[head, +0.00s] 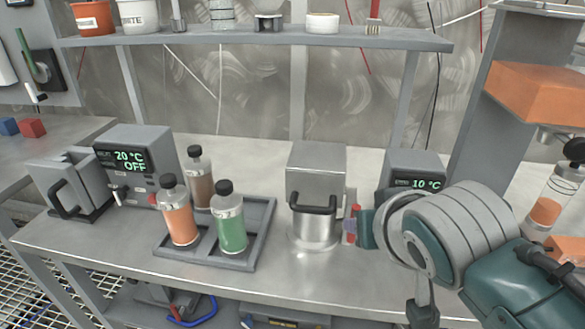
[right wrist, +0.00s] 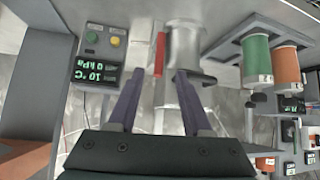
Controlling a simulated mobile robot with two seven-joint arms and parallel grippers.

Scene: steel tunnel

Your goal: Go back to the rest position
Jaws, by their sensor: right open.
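My right arm (head: 455,240) comes in from the right in the head view, its wrist in front of a grey box with a 10 °C display (head: 415,183). In the right wrist view my right gripper (right wrist: 159,74) is open, its two dark fingers apart with nothing held between them. Beyond the fingertips are a red item (right wrist: 160,52) and a steel pot (right wrist: 185,48). The pot (head: 315,230) also shows in the head view, with a black handle, at the front of a grey block. My left gripper is not in view.
A grey tray (head: 262,228) holds orange, green and brown bottles. Left of it stand a 20 °C unit (head: 133,150) and a grey container with a black handle (head: 65,183). A shelf (head: 260,39) runs above. An orange block (head: 535,92) and a clear bottle (head: 555,195) are at right.

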